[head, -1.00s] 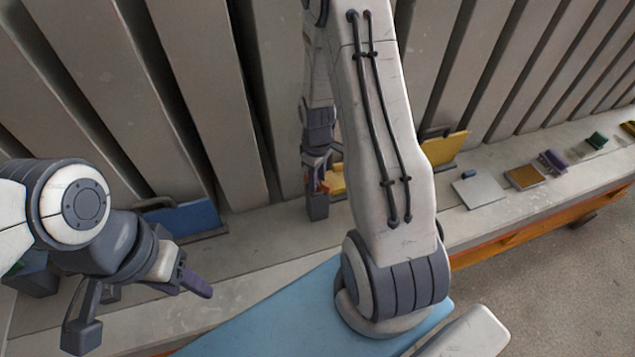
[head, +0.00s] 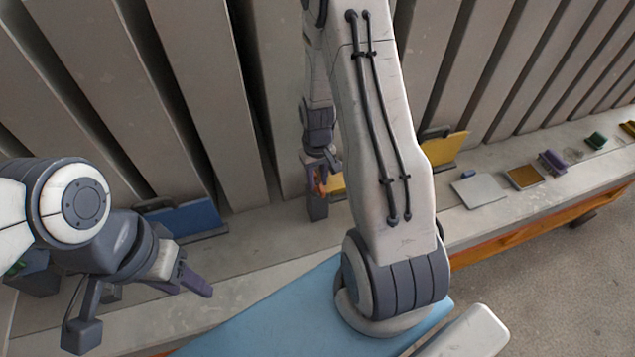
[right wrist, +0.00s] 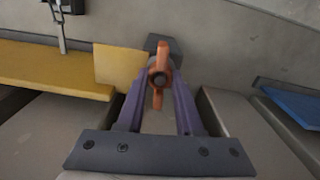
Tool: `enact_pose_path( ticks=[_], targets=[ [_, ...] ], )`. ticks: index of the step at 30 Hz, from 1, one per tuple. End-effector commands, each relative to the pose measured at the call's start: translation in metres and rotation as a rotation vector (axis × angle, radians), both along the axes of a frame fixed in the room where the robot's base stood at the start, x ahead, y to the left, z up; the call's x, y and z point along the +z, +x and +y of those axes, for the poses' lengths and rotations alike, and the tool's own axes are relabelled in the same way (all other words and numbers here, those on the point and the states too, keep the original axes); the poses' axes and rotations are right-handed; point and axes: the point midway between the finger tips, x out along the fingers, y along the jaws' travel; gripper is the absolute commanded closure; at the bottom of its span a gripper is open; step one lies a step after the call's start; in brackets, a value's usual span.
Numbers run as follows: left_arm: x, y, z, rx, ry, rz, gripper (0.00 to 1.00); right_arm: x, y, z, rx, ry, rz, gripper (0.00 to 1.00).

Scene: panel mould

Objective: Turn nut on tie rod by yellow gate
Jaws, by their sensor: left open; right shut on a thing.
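The orange wing nut (right wrist: 159,76) sits between the purple fingertips of my right gripper (right wrist: 160,82) in the right wrist view. The gripper is shut on it, and the nut's wings point up and down there. A dark grey block shows behind the nut; the tie rod is mostly hidden. The yellow gate (right wrist: 50,70) lies left of the nut. In the head view my right gripper (head: 320,175) is at the panel bases, and my arm hides part of the yellow gate (head: 446,149). My left gripper (head: 192,279) is open and empty, over the ledge at the left.
A blue gate (head: 185,218) stands between panels at the left. Tall grey panels (head: 190,90) line the back, with narrow gaps.

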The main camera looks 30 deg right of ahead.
Motion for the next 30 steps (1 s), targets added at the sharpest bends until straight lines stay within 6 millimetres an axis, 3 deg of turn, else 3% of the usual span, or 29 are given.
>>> enact_pose_path(
  ticks=[10, 18, 26, 27, 29, 30],
  targets=[
    [0.0006, 0.0, 0.0001, 0.0, 0.0, 0.0, 0.5, 0.0006, -0.0003, 0.0, -0.045, 0.0, 0.001, 1.0],
    [0.0027, 0.0, 0.0, 0.0, 0.0, 0.0, 0.5, 0.0008, -0.0002, 0.0, -0.306, 0.0, 0.001, 1.0],
    [0.0026, 0.0, 0.0, 0.0, 0.0, 0.0, 0.5, 0.0007, -0.0001, -0.0001, -0.336, 0.0, 0.0, 1.0],
    [0.0026, 0.0, 0.0, 0.0, 0.0, 0.0, 0.5, 0.0007, -0.0001, -0.0001, -0.336, 0.0, 0.0, 0.53],
    [0.0026, 0.0, 0.0, 0.0, 0.0, 0.0, 0.5, 0.0007, -0.0001, -0.0001, -0.335, 0.0, 0.0, 0.31],
    [0.0026, 0.0, 0.0, 0.0, 0.0, 0.0, 0.5, 0.0007, -0.0001, -0.0001, -0.335, 0.0, 0.0, 0.3]
  ],
)
